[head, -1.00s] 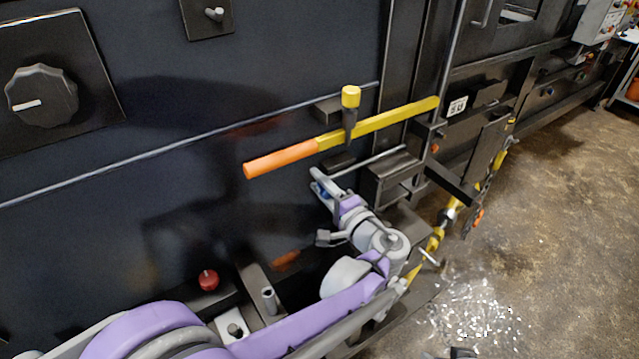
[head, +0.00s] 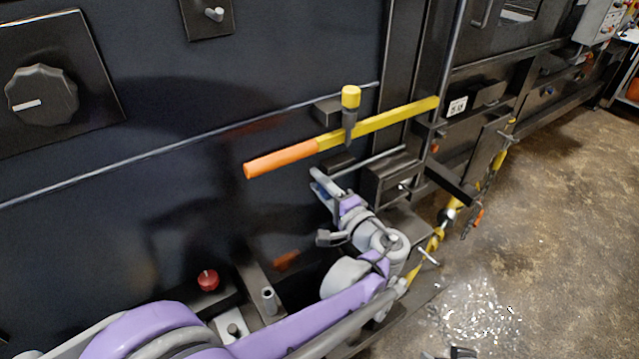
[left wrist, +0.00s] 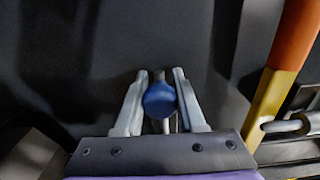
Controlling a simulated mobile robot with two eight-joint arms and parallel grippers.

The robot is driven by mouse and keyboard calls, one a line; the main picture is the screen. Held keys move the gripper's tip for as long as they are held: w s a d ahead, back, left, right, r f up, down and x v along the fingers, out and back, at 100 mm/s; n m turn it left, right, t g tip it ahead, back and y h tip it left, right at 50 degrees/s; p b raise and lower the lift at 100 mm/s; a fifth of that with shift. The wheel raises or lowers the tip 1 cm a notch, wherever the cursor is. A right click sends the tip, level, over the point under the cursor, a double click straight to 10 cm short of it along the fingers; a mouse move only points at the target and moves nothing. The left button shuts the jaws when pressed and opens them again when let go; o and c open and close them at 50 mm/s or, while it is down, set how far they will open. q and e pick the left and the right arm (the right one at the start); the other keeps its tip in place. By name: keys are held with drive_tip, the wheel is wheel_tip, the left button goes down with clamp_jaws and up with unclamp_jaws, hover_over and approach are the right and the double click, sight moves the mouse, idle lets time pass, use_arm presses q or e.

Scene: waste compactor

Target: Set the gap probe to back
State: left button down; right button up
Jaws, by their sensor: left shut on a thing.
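A blue round knob (left wrist: 159,99) on a thin pale stem sits between the two fingers of my left gripper (left wrist: 158,88) in the left wrist view; it looks like the handle of the gap probe. The fingers are closed around it. In the head view my left gripper (head: 323,185) reaches up to the dark machine front, below the yellow and orange lever. There the knob is mostly hidden by the fingers, and I cannot read its setting. A small grey piece at the bottom edge of the head view may be part of my right arm; its fingers cannot be made out.
The lever (head: 385,122) with an orange grip (head: 280,158) crosses just above my left gripper. A yellow-capped pin (head: 350,97) stands at it. A red knob (head: 208,280) is lower left, a large dark dial (head: 42,98) upper left. Open floor lies right.

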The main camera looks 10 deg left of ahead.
use_arm(q)
drive_tip(key=s+a, duration=0.4)
drive_tip(key=shift+s+a, duration=0.25)
drive_tip(key=shift+a, duration=0.05)
drive_tip(key=shift+d, duration=0.1)
drive_tip(key=c, duration=0.8)
unclamp_jaws()
drive_tip(key=shift+o, duration=1.4)
drive_tip(key=shift+s, duration=0.1)
